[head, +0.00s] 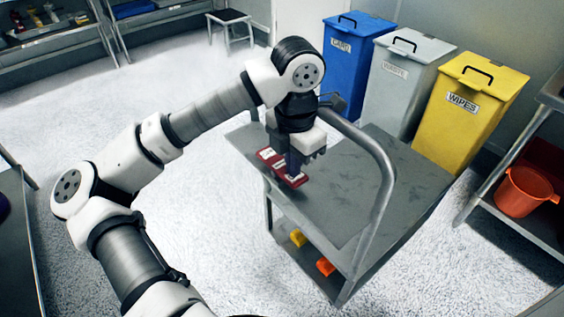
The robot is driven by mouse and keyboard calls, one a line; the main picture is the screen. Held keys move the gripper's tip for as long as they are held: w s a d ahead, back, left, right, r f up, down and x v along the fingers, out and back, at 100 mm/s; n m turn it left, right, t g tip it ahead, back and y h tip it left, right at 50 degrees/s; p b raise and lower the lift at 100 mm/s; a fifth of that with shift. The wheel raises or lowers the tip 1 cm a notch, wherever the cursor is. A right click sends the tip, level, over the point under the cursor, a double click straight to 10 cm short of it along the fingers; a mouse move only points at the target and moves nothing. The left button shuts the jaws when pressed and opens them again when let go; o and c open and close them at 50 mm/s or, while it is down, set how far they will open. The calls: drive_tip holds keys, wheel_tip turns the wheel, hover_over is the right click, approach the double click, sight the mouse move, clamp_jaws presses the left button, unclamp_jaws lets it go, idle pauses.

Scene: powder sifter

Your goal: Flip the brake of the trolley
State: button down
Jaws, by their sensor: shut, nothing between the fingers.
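The grey metal trolley (405,177) stands right of centre, with a bent tube handle (383,190) rising over its top. My gripper (293,173) points down over the trolley's near left part. It is shut, with nothing held. A red piece with white labels (267,154) sits right beside my fingers and is partly hidden by them; I cannot tell if they touch. Low on the trolley's near side are a yellow piece (298,237) and an orange piece (325,266). I cannot tell for sure which part is the brake.
Blue (350,60), grey (405,80) and yellow (465,115) bins stand behind the trolley. An orange bucket (522,192) sits on a rack at the right. A stool (230,25) stands at the back. The pale floor left of the trolley is clear.

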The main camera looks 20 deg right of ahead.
drive_tip(key=shift+r+p, duration=1.75)
drive_tip(key=shift+r, duration=1.7)
drive_tip(key=shift+f, duration=0.1)
